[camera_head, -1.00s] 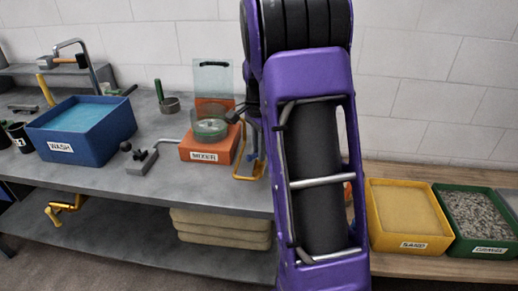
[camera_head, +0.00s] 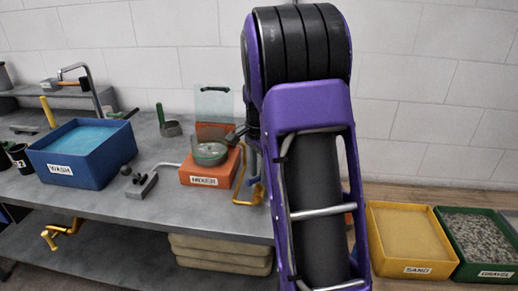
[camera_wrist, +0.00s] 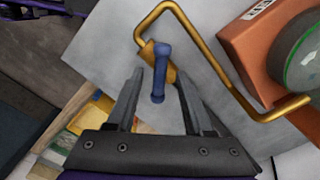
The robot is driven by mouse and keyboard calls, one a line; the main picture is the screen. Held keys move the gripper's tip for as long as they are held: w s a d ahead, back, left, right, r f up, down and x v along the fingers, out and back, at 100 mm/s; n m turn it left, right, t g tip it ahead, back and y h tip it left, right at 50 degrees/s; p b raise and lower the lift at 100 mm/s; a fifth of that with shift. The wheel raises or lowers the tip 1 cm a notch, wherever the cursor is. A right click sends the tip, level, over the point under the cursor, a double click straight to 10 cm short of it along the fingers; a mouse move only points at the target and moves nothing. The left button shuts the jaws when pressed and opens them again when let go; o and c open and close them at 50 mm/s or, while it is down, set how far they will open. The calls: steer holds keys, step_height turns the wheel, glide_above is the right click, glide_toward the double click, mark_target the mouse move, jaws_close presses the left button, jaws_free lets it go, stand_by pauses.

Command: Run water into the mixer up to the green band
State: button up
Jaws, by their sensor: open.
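The mixer (camera_head: 205,181) is an orange box with a clear drum (camera_head: 211,155) on it, left of my arm in the head view. In the wrist view the mixer's orange body (camera_wrist: 245,45) is at the upper right, and a green line (camera_wrist: 292,62) shows on its drum. I cannot tell the water level. A golden pipe (camera_wrist: 232,88) bends beside the mixer and carries a blue tap handle (camera_wrist: 159,80). My gripper (camera_wrist: 160,76) is open, with its fingers on either side of the blue handle; contact is unclear. My arm hides the gripper in the head view.
A blue WASH tub (camera_head: 80,170) and a grey lever block (camera_head: 142,186) stand left on the grey bench (camera_head: 120,205). Yellow SAND (camera_head: 417,268) and green GRAVEL (camera_head: 485,271) boxes are at the right. Sacks (camera_head: 220,252) lie below the bench.

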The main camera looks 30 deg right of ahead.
step_height(320, 180, up, 17)
steer(key=p, duration=0.2)
steer(key=shift+f, duration=0.15)
step_height(320, 180, down, 18)
steer(key=n+b, duration=0.2)
steer(key=b, duration=0.3)
steer(key=shift+r+b, duration=0.2)
steer(key=shift+b, duration=0.1)
